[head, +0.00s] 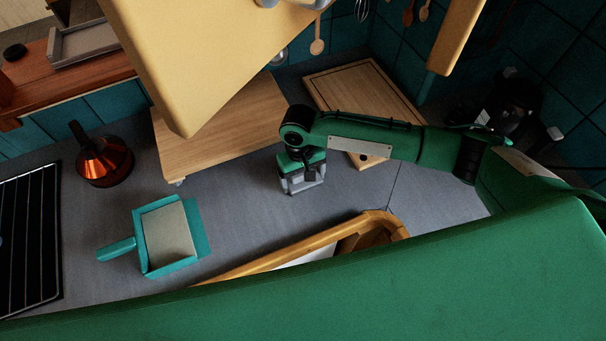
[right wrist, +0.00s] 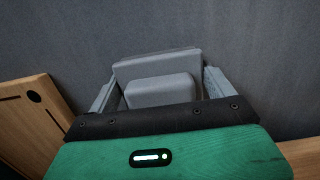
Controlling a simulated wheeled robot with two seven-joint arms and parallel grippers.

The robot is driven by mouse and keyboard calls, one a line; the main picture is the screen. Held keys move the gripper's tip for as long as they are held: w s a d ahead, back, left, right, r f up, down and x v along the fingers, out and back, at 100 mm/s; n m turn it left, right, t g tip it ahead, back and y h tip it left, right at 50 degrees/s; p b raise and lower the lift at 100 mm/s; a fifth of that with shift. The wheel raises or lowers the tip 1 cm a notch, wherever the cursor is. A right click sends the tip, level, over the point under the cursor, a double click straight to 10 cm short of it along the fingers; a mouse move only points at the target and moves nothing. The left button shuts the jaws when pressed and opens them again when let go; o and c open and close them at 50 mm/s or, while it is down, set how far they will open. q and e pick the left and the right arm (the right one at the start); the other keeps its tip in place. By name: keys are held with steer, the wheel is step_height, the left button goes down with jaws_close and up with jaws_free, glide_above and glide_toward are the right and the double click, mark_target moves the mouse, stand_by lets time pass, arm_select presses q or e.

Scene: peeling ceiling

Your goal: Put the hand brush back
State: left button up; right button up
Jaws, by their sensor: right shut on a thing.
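A teal tool shaped like a dustpan (head: 170,238) lies on the grey counter at the left, with its handle pointing left and a flat beige face inside a teal rim. I cannot tell whether a hand brush is part of it, and I see no separate hand brush. My right gripper (head: 303,184) points down close above the counter, right of that tool and well apart from it. My left gripper is out of view.
A copper kettle (head: 104,160) and black rack (head: 28,235) are at left. A wood-rimmed container (head: 290,252) is in front. Yellow panels (head: 200,50) hang overhead.

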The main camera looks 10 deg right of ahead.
steer(key=o, duration=1.4)
steer(key=shift+f, duration=0.15)
steer(key=shift+o, duration=0.2)
steer(key=r+b, duration=0.1)
steer(key=r, duration=0.2)
steer(key=w+r+b, duration=0.1)
steer(key=r, duration=0.3)
steer(key=r+b, duration=0.1)
steer(key=r, duration=0.3)
steer(key=shift+w+a+r+b, duration=0.1)
steer(key=shift+w+a+b, duration=0.05)
steer(key=shift+b, duration=0.2)
steer(key=shift+r, duration=0.55)
steer(key=shift+f, duration=0.1)
